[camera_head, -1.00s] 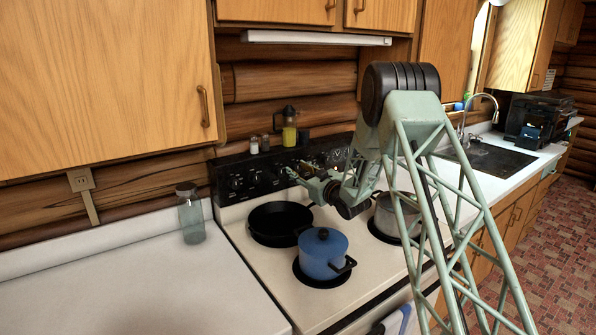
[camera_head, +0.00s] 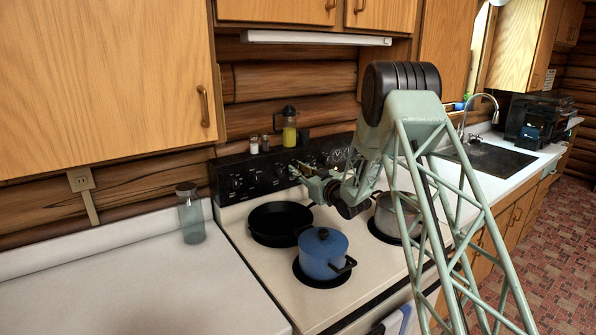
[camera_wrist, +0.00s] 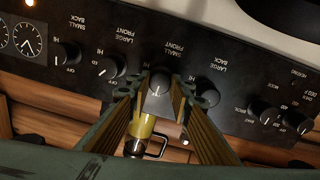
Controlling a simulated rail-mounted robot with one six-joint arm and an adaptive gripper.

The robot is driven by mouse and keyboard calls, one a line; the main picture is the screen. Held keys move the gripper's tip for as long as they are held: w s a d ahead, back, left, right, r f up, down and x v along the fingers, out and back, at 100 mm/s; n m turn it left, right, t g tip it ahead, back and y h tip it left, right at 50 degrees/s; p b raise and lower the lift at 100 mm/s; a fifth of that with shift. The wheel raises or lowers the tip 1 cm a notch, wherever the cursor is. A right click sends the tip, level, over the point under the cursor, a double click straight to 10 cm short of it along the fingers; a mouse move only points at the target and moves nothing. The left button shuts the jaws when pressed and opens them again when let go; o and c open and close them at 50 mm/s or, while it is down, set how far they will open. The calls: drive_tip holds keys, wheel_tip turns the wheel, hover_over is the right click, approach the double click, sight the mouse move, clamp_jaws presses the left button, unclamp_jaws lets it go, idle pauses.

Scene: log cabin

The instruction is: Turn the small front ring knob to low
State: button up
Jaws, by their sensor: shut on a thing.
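The small front knob (camera_wrist: 158,84) is a dark round knob on the stove's black control panel, under the label "SMALL FRONT" in the wrist view. My gripper (camera_wrist: 161,95) has a fingertip on each side of this knob and is shut on it. My gripper also shows against the panel in the head view (camera_head: 298,172), where it hides the knob. The knob's pointer is too small and shaded to read its setting.
The large front knob (camera_wrist: 108,68) and the large back knob (camera_wrist: 208,92) sit close on either side. A black pan (camera_head: 268,236), a blue pot (camera_head: 322,262) and a grey pot (camera_head: 392,228) stand on the stove below my arm. A yellow-filled press (camera_head: 290,132) stands behind the panel.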

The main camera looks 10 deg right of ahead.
drive_tip(key=m, duration=0.3)
drive_tip(key=shift+d+m, duration=0.1)
drive_tip(key=shift+m, duration=0.2)
drive_tip(key=shift+w+m+p, duration=0.1)
drive_tip(key=shift+m+p, duration=0.25)
drive_tip(key=shift+m, duration=1.15)
drive_tip(key=o, duration=0.8)
drive_tip(key=shift+o, duration=0.2)
drive_tip(key=shift+d, duration=0.1)
drive_tip(key=v, duration=1.2)
drive_tip(key=shift+r, duration=0.2)
